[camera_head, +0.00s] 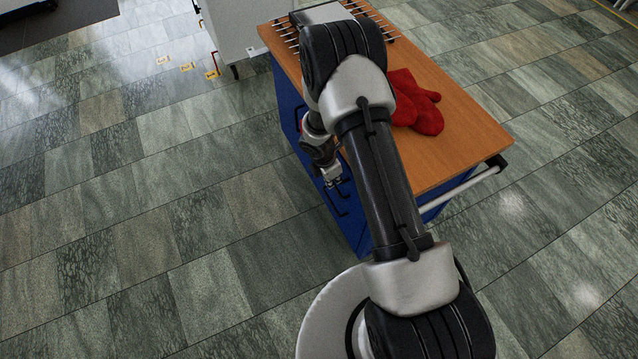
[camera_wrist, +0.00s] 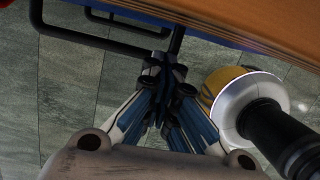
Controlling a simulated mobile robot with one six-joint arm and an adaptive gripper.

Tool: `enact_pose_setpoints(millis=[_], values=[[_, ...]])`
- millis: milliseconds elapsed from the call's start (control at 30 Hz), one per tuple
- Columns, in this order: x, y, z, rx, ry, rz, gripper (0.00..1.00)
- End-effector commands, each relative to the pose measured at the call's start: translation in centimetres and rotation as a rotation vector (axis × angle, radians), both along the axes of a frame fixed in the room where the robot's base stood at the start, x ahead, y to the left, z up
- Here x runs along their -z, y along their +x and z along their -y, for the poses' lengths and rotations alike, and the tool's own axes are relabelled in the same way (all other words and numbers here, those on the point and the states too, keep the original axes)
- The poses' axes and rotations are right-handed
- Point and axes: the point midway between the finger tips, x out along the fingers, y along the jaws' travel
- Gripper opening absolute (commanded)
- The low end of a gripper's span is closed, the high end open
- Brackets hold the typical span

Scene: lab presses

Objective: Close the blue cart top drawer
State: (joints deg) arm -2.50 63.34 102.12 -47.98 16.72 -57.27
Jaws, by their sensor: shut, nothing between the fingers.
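The blue cart (camera_head: 350,227) has a wooden top (camera_head: 462,135) and stands in the middle of the head view. Its drawer side faces left, and black bar handles (camera_head: 337,208) stick out from it. My arm hides part of this side. My gripper (camera_head: 331,177) is beside the drawer side, below the top's edge. In the wrist view my gripper (camera_wrist: 164,68) is shut and empty, its tips close to a black handle (camera_wrist: 95,40). I cannot tell whether they touch it. The blue front (camera_wrist: 215,35) shows under the wooden edge. How far the top drawer stands out is unclear.
Red mitts (camera_head: 416,103) lie on the cart top, with a metal rack (camera_head: 284,36) and grey box (camera_head: 322,14) at its far end. A light rail (camera_head: 455,191) runs along the near end. A white wheeled cabinet (camera_head: 238,27) stands behind.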

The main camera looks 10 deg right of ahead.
Motion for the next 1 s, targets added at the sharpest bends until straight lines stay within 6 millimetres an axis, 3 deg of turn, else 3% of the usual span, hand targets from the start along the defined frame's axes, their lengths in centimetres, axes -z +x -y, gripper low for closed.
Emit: enact_pose_setpoints(millis=[200,667,967,1000], values=[[0.4,-0.3,1.2,0.003,-0.001,-0.013,0.0],[0.4,-0.3,1.1,0.002,-0.001,-0.013,0.0],[-1.2,-0.2,-1.8,0.003,0.0,-0.005,0.0],[-2.7,-0.1,-1.8,0.007,0.0,0.0,0.0]])
